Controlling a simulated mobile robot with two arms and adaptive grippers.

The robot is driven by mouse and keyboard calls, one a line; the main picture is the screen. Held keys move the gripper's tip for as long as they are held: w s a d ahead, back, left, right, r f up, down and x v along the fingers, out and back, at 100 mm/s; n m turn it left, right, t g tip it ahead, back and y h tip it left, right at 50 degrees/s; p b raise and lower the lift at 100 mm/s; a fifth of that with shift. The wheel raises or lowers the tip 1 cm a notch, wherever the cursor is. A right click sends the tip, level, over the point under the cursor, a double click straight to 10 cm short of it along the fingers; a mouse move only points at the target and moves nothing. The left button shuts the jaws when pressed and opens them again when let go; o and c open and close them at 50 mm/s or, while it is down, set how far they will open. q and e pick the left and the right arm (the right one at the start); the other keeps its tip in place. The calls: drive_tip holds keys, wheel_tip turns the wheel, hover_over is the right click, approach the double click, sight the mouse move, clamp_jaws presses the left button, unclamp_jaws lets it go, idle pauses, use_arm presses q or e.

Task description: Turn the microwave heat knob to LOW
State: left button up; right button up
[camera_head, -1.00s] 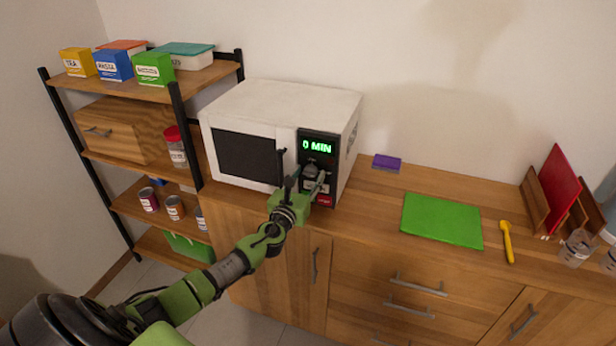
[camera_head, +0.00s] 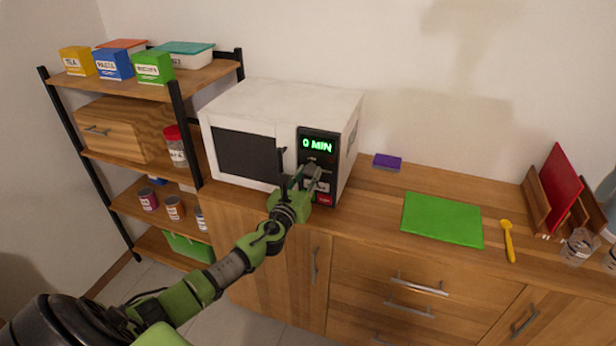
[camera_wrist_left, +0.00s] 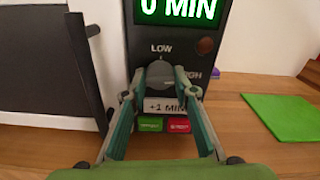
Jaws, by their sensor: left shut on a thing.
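The white microwave (camera_head: 280,100) stands on the wooden counter with its dark door at left and control panel at right. Its display (camera_head: 317,146) reads 0 MIN in green. The dark round heat knob (camera_wrist_left: 160,72) sits below the display. LOW is printed above the knob and HIGH to its right, partly hidden by a finger. My left gripper (camera_wrist_left: 161,92) is shut on the knob, one finger on each side. The knob's exact pointing is hard to tell. A +1 MIN button (camera_wrist_left: 163,106) shows between the fingers. My right gripper is not in view.
The door handle (camera_wrist_left: 85,70) stands out just left of the gripper. Below the knob are a green button (camera_wrist_left: 150,124) and a red button (camera_wrist_left: 179,125). A purple sponge (camera_head: 387,162), green board (camera_head: 442,219) and yellow spoon (camera_head: 507,240) lie on the counter at right.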

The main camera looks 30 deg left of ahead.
use_arm(q)
drive_tip(key=n+b, duration=0.1)
drive_tip(key=n, duration=0.2)
drive_tip(key=shift+f+n, duration=0.1)
drive_tip(key=shift+n, duration=0.2)
drive_tip(key=n+b, duration=0.1)
drive_tip(key=n, duration=0.3)
drive_tip(key=shift+n+b, duration=0.3)
drive_tip(key=shift+b, duration=0.05)
drive_tip(key=n, duration=0.4)
drive_tip(key=shift+b, duration=0.3)
drive_tip(key=shift+n, duration=2.1)
drive_tip(key=o, duration=1.1)
